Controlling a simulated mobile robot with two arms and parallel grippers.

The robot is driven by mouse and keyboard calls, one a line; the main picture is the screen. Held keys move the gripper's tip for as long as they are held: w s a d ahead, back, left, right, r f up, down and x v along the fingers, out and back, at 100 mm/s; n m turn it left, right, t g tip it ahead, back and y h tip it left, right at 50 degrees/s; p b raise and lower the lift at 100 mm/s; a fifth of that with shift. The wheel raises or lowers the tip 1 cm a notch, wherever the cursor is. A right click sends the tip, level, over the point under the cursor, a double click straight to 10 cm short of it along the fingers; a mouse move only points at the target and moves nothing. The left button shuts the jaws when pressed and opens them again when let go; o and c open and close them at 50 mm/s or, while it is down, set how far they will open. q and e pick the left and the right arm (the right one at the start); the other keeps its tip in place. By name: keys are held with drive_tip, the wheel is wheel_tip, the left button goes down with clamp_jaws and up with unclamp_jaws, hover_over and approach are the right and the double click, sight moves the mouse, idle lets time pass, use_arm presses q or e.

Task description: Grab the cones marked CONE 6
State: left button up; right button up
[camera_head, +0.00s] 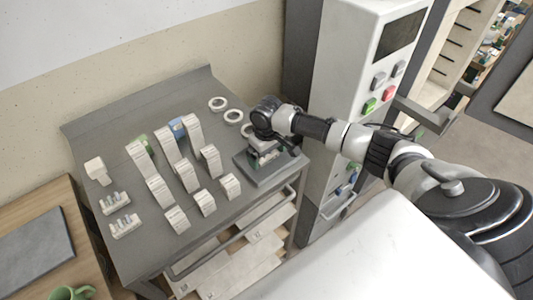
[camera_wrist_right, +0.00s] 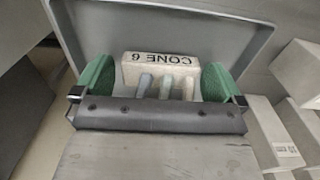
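A pale block marked CONE 6 (camera_wrist_right: 160,68), its label upside down, has a row of three small greyish cones (camera_wrist_right: 166,87) in front of it in the right wrist view. My right gripper (camera_wrist_right: 157,84) has its green-padded fingers on either side of this cone pack. The fingers are wide apart, with a narrow gap at the left; contact at the right is unclear. In the head view my right gripper (camera_head: 264,157) points down over a grey tray (camera_head: 277,176) at the table's right end, partly hiding the pack. My left gripper is out of view.
Two similar cone packs, one farther back (camera_head: 115,203) and one nearer (camera_head: 125,227), stand at the table's left. Several pale upright blocks (camera_head: 186,175) fill the middle. White rings (camera_head: 218,103) lie behind. A tall control cabinet (camera_head: 345,95) stands close to my right arm.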

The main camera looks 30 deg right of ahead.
drive_tip(key=c, duration=0.8)
drive_tip(key=shift+r, duration=0.1)
